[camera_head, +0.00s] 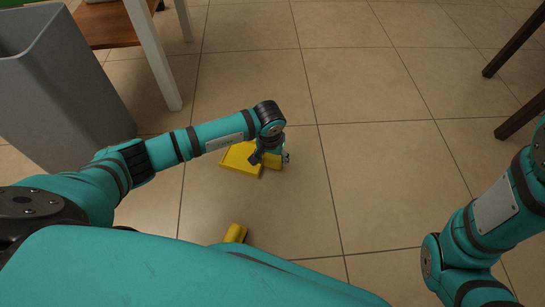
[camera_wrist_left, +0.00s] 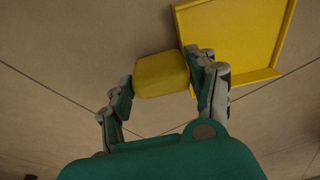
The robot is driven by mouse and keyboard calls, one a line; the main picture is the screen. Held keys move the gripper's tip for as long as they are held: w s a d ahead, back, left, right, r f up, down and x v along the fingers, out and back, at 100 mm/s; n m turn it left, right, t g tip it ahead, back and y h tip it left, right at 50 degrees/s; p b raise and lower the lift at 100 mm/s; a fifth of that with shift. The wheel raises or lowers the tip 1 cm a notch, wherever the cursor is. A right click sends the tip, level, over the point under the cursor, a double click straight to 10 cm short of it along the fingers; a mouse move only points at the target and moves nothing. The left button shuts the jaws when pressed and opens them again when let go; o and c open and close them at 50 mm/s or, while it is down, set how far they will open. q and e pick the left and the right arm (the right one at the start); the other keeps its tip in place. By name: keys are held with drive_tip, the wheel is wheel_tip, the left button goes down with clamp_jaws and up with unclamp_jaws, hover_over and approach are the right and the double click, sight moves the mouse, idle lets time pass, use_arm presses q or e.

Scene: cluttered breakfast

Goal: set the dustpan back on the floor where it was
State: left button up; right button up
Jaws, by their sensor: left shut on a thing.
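The yellow dustpan (camera_head: 238,160) is low over the tiled floor or on it, in the middle of the head view; I cannot tell whether it touches. My left gripper (camera_head: 268,159) points down and is shut on the dustpan's handle. In the left wrist view the fingers of the left gripper (camera_wrist_left: 162,74) lie on both sides of the yellow handle. The flat pan with raised rims (camera_wrist_left: 235,35) extends to the upper right there. My right arm shows at the right edge of the head view, but its gripper is out of frame.
A second yellow thing (camera_head: 235,233) lies on the floor (camera_head: 370,150), partly hidden by my base. A grey bin (camera_head: 60,90) stands at the left, beside a white-legged wooden table (camera_head: 105,25). Dark furniture legs (camera_head: 515,45) are at the upper right. The floor in between is clear.

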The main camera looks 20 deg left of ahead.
use_arm(q)
drive_tip(key=o, duration=1.6)
drive_tip(key=shift+f, duration=0.1)
wheel_tip(320, 180, up, 12)
drive_tip(key=s+p, duration=0.2)
drive_tip(key=p, duration=0.7)
drive_tip(key=shift+d, duration=0.15)
